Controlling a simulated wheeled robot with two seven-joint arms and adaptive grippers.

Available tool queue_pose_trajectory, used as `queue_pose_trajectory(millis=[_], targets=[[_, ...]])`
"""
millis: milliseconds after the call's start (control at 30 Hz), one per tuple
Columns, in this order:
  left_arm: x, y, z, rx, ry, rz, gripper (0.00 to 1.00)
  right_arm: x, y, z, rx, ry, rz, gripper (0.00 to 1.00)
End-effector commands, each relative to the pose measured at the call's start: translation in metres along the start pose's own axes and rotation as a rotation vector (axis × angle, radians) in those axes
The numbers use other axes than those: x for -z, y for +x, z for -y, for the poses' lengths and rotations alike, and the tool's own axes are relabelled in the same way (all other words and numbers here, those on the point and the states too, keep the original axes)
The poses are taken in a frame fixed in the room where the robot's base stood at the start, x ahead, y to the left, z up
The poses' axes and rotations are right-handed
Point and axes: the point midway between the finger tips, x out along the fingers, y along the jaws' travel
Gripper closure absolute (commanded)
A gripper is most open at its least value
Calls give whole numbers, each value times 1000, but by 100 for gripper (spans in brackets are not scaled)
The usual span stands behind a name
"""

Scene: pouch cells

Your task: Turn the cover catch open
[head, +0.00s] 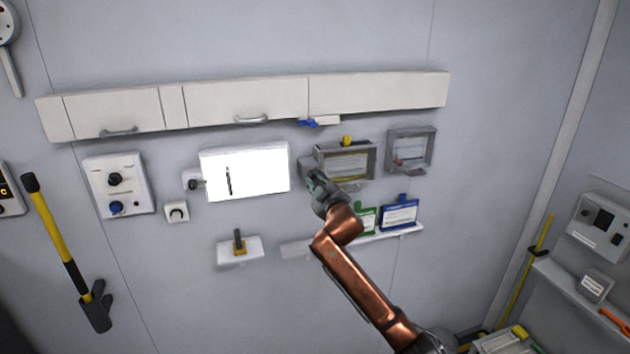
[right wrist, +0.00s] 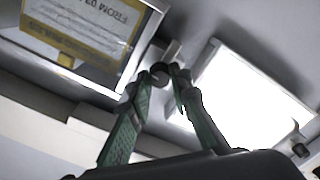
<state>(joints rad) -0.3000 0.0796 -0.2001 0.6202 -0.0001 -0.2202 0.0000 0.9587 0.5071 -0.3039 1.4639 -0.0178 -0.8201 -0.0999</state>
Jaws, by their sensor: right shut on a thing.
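My right gripper (head: 314,181) reaches up to the wall, just left of the grey-framed clear cover (head: 346,163). In the right wrist view its two green fingers (right wrist: 167,76) are closed on a small dark round knob (right wrist: 160,69), apparently the cover catch. The knob sits on a small grey plate (head: 306,166) between the cover and a bright white panel (head: 246,172). The fingers hide most of the knob in the head view, so I cannot tell its turn angle. The cover looks closed over a yellow-bordered label (right wrist: 85,25). My left gripper is out of view.
A second clear-covered box (head: 411,149) is to the right. Below is a shelf (head: 385,232) with a green and a blue card. Wall cabinets (head: 235,100) run above. A blue-handled item (head: 318,122) lies just under them. A white control box (head: 117,185) is at left.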

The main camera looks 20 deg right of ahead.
Motion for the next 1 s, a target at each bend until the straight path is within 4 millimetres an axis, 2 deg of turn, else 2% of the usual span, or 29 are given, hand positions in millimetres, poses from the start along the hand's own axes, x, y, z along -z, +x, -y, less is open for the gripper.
queue_pose_trajectory(millis=[400, 433, 667, 1000], targets=[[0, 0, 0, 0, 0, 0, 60, -2, 0, 2, 4, 9, 4, 100], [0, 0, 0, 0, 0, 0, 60, -2, 0, 2, 4, 9, 4, 81], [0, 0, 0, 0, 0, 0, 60, -1, 0, 1, 2, 8, 2, 65], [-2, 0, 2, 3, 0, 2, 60, 0, -2, 0, 1, 7, 0, 64]])
